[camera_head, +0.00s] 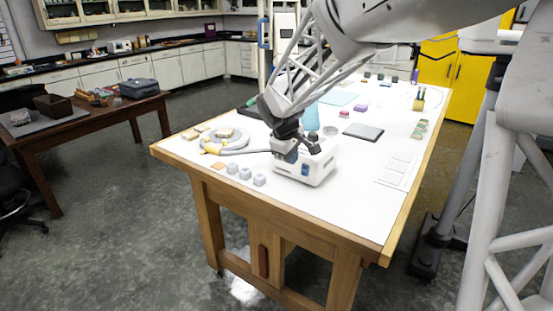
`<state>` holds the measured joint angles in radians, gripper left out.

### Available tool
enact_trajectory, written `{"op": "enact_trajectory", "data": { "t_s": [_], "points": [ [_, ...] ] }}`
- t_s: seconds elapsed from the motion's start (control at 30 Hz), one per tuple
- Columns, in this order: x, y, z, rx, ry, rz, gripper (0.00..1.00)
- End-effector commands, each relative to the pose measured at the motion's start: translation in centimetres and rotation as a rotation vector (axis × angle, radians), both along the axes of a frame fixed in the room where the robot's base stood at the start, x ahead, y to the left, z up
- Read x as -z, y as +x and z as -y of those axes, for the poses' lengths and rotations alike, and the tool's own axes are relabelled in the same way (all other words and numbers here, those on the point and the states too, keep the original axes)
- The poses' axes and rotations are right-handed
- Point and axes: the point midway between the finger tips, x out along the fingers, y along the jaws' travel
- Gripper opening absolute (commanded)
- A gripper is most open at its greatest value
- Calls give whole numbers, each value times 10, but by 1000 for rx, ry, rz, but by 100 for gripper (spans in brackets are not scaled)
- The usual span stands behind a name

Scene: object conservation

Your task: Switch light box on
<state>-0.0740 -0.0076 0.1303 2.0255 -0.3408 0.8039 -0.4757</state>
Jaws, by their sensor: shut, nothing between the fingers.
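A white box (318,170) that looks like the light box stands near the front edge of the white-topped table. A small blue switch (305,171) is on its front face; whether it is on or off is too small to tell. My gripper (291,156) points down at the box's top left front, shut and empty. It overlaps the box in the picture, and I cannot tell whether it touches it. My gripper and wrist hide part of the box's top and left side.
A round grey plate (224,140) with small pieces and a yellow-ended handle lies left of the box. Several small grey blocks (245,173) sit near the table's front edge. A dark flat pad (363,132) and a printed sheet (398,169) lie right. The front right tabletop is clear.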

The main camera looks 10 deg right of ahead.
Motion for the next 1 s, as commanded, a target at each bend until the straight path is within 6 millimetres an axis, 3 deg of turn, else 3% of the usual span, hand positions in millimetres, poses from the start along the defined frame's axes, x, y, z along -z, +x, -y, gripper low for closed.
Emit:
{"op": "enact_trajectory", "data": {
  "t_s": [0.2,0.67,1.0],
  "points": [
    [4,10,-1,-20,-9,-4,0],
    [6,11,-1,-20,-10,-4,0],
    [30,16,5,-19,-10,-7,0]
  ]
}}
